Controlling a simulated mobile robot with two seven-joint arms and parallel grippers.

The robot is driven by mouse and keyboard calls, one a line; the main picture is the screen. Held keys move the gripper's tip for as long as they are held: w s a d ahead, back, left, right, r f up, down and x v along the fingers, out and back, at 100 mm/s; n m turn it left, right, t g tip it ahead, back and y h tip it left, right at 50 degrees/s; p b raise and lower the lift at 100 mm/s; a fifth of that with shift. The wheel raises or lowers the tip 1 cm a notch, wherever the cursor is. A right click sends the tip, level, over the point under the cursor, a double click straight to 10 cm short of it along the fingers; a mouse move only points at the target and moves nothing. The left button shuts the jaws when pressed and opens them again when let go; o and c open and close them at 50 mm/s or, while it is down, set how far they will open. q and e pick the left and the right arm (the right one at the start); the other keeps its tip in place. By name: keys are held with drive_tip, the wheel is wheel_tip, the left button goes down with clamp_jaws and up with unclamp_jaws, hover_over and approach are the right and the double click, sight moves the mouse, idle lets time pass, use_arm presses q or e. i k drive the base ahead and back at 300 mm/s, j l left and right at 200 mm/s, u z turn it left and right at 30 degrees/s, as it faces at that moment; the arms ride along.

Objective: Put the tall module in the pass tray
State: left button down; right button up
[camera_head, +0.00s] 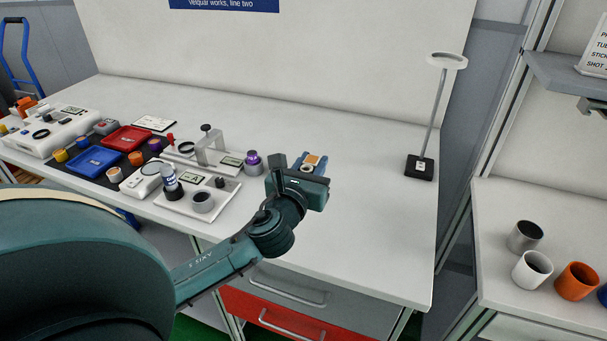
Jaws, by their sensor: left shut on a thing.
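My left gripper (309,163) is over the white bench, right of the fixtures. It is shut on a small module with an orange top (312,159); the gripper hides most of it, so I cannot tell its height. A red tray (127,138) and a blue tray (94,160) lie at the left of the bench, far from the gripper. Their labels are too small to read, so I cannot tell which is the pass tray. My right gripper is out of view.
A purple-topped part (253,162) and a white fixture plate (222,195) stand just left of the gripper. A lamp-like stand (419,167) is at the back right. Several cups, one orange (577,281), stand on the right-hand bench. The bench's right half is mostly clear.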

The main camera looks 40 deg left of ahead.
sight(95, 162)
drive_tip(key=j+u, duration=0.15)
drive_tip(key=j, duration=0.55)
drive_tip(key=j+u, duration=0.15)
drive_tip(key=j, duration=0.55)
drive_tip(key=j+u, duration=0.15)
drive_tip(key=j, duration=0.55)
drive_tip(key=i+j+u, duration=0.15)
drive_tip(key=j, duration=0.55)
